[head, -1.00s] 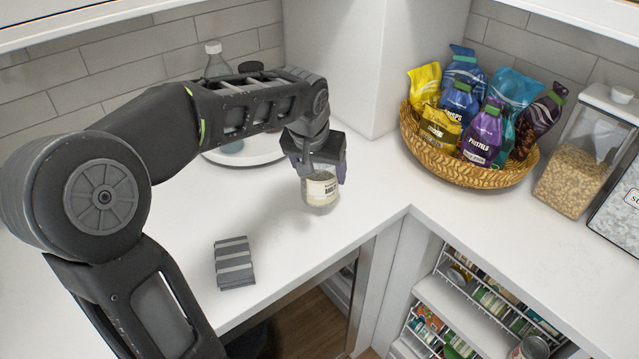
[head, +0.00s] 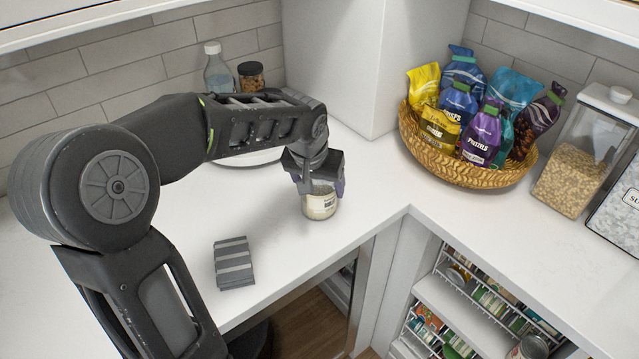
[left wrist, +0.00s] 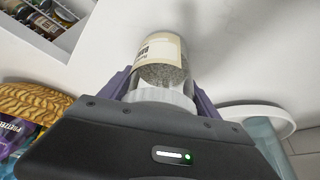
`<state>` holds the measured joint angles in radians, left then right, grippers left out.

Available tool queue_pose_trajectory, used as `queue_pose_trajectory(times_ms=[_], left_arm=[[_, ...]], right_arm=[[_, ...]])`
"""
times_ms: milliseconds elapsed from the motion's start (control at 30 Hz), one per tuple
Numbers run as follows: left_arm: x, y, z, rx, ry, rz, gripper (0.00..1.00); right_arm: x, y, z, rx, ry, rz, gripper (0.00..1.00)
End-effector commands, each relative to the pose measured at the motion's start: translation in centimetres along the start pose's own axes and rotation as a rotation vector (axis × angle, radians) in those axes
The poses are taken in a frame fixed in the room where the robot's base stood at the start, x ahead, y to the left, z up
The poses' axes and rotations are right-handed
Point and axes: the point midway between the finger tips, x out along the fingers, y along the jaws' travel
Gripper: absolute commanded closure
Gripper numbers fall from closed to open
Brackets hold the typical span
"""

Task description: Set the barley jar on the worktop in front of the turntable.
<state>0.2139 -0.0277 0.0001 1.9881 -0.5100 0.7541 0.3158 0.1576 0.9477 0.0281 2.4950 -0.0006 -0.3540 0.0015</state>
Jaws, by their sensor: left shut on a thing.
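The barley jar (head: 320,204) is a small glass jar with a cream label and pale contents. My left gripper (head: 318,184) is shut on its upper part from above, and the jar hangs upright close to or on the white worktop (head: 270,225); I cannot tell if it touches. In the left wrist view the jar (left wrist: 163,55) sits between the purple fingers of the gripper (left wrist: 163,95). The turntable (head: 250,160), a white round tray, lies behind my left arm, mostly hidden. My right gripper is not in view.
A clear bottle (head: 218,72) and a dark-lidded jar (head: 251,78) stand by the back wall. A grey striped block (head: 233,262) lies near the front edge. A wicker basket (head: 470,170) of snack bags and a grain container (head: 580,165) stand right. Worktop around the jar is clear.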

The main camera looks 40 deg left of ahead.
Motion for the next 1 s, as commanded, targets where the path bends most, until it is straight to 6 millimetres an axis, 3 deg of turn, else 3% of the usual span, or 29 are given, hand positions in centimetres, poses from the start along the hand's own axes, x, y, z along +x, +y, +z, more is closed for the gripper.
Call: queue_pose_trajectory(times_ms=[300,667,833,1000], left_arm=[[0.1,0.0,0.1,0.000,0.000,0.000,0.07],[-0.4,0.0,-0.1,0.000,0.000,0.000,0.07],[-2.3,-0.1,-0.1,0.000,0.004,-0.001,0.07],[-5.8,0.0,-0.2,-0.001,0.006,0.000,0.07]], right_arm=[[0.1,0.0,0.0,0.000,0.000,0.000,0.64],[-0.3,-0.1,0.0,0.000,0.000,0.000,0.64],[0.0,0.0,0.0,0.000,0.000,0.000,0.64],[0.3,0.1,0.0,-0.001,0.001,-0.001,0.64]])
